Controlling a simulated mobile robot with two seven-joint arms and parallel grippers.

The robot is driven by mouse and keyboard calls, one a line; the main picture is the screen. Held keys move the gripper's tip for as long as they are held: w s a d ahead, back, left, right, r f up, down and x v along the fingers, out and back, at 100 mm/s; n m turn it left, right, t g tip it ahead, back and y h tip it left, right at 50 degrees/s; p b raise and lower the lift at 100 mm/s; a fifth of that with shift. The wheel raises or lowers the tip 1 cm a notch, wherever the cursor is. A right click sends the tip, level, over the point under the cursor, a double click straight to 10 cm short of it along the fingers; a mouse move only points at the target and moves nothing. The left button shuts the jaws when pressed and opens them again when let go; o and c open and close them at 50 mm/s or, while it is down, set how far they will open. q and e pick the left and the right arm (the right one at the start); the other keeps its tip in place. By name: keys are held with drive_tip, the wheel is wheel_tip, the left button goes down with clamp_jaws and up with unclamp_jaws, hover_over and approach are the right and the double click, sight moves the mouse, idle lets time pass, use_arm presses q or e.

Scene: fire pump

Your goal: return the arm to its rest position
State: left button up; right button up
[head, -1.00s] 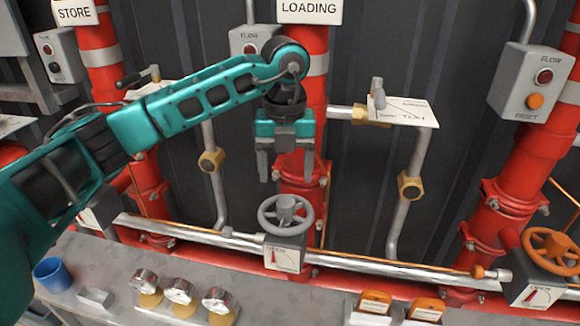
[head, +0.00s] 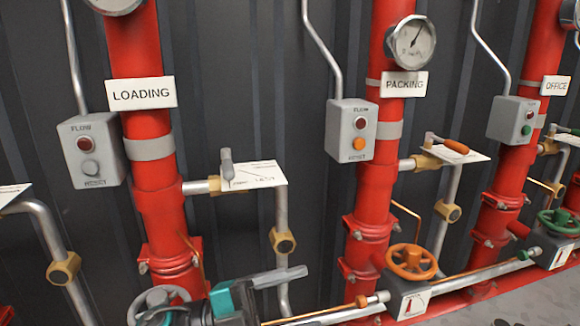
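My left gripper (head: 282,278) shows at the bottom edge of the head view, teal and dark grey. It points to the right, in front of the lower part of the red LOADING pipe (head: 160,205). A grey finger stands out clearly; the other cannot be made out, so I cannot tell whether it is open. I see nothing held in it. The grey handwheel (head: 160,298) is just left of it, partly cut off by the frame. Most of my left arm is out of view. My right gripper is not in view.
The PACKING pipe (head: 370,200) has an orange handwheel (head: 411,262) and a flow box (head: 352,130) with a lit orange button. The LOADING side valve with its tag (head: 258,175) is above my gripper. A green handwheel (head: 558,222) is at far right. A horizontal silver rod (head: 330,316) runs along the bottom.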

use_arm(q)
drive_tip(key=w+a+f+n+t+y, duration=0.3)
drive_tip(key=a+f+n+t+y, duration=0.75)
drive_tip(key=n+t, duration=0.55)
drive_tip(key=s+a+f+n+g+y, duration=0.4)
drive_tip(key=s+f, duration=0.2)
drive_tip(key=f, duration=0.3)
drive_tip(key=s+a+f+n+g+y, duration=0.3)
drive_tip(key=s+f+n+g, duration=0.1)
drive_tip(key=s+f, duration=0.3)
drive_tip(key=shift+a+f+n+y, duration=0.35)
drive_tip(key=shift+f+n, duration=0.35)
drive_tip(key=shift+f, duration=0.2)
